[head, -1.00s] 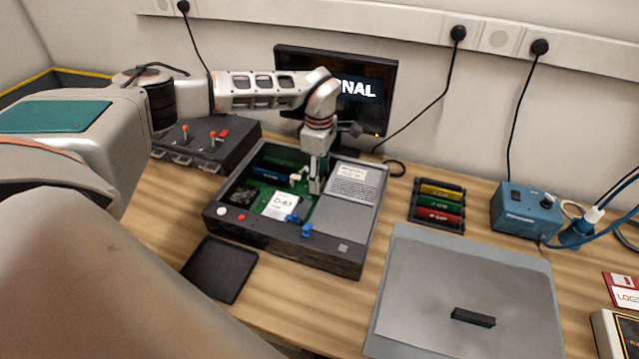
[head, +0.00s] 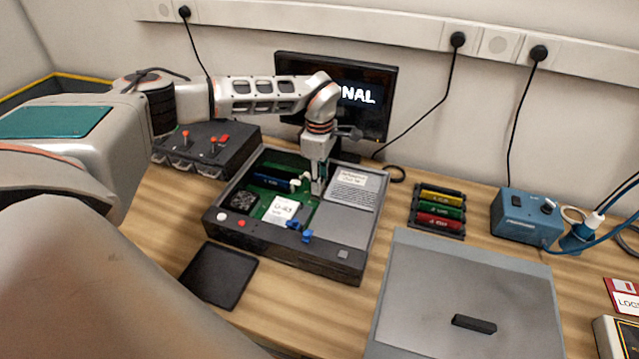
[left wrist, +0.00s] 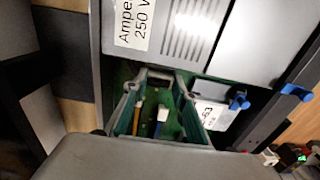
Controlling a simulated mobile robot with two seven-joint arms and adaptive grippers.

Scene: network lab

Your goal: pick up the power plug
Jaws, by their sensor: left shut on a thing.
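My left gripper (head: 317,190) reaches down into the open grey device case (head: 228,236), beside its right-hand cover. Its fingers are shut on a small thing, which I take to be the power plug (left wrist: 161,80). In the left wrist view the fingertips (left wrist: 160,74) close around this small pale and dark piece over the green board. The fingers hide most of it in the head view, and I cannot tell if it is clear of its socket. A white connector piece (head: 296,183) shows just left of the fingers. My right gripper is not in view.
Inside the case are a white labelled block (head: 283,209), a black fan (head: 243,198) and blue clips (head: 306,236). A monitor (head: 362,95) stands close behind.

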